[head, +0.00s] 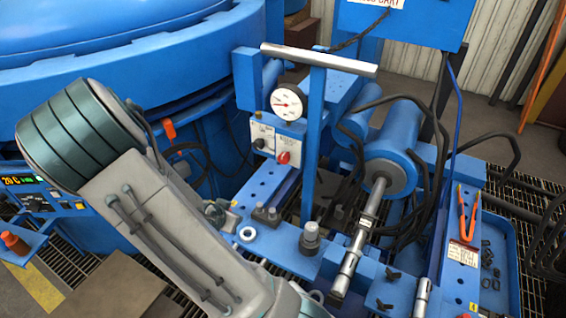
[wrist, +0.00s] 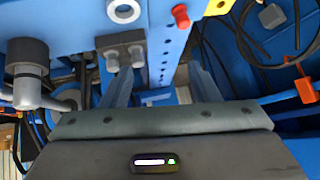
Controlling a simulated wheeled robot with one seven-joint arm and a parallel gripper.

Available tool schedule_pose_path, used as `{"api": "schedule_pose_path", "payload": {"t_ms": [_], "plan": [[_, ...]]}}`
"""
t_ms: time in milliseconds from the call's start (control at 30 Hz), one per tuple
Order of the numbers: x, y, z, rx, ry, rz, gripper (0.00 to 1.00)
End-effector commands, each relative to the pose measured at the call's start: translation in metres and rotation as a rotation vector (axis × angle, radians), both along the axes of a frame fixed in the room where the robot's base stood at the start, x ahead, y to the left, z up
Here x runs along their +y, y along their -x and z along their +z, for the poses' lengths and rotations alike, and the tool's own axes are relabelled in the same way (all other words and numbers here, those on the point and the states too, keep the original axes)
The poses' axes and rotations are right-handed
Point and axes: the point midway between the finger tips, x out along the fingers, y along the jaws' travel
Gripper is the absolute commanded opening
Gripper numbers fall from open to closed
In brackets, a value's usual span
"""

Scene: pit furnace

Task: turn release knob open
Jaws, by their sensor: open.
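A red knob (head: 284,157) sits on a small white plate on the blue frame, below a round dial gauge (head: 288,101). In the wrist view a red knob (wrist: 180,16) stands at the top, beyond my fingers and slightly right of centre; it looks like the same one. My gripper (wrist: 160,85) is open, with its two fingers apart and nothing seen between them. It is apart from the knob. In the head view my arm covers most of the gripper, so its place there is hard to tell.
A dark knob (head: 258,143) sits left of the red one. A T-handle post (head: 314,130) rises close on the right. Grey bolts (wrist: 124,50) and a white ring (wrist: 124,10) stand near my fingers. A blue cylinder (head: 391,143) and hoses crowd the right.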

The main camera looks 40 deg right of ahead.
Motion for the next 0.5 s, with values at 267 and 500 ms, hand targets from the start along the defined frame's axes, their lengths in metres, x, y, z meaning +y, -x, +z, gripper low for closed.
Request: {"api": "schedule_pose_path", "payload": {"t_ms": [267, 500], "plan": [[-0.072, 0.018, -0.002, -0.118, 0.391, -0.167, 0.55], [-0.102, 0.028, 0.031, -0.242, 0.693, -0.213, 0.55]]}}
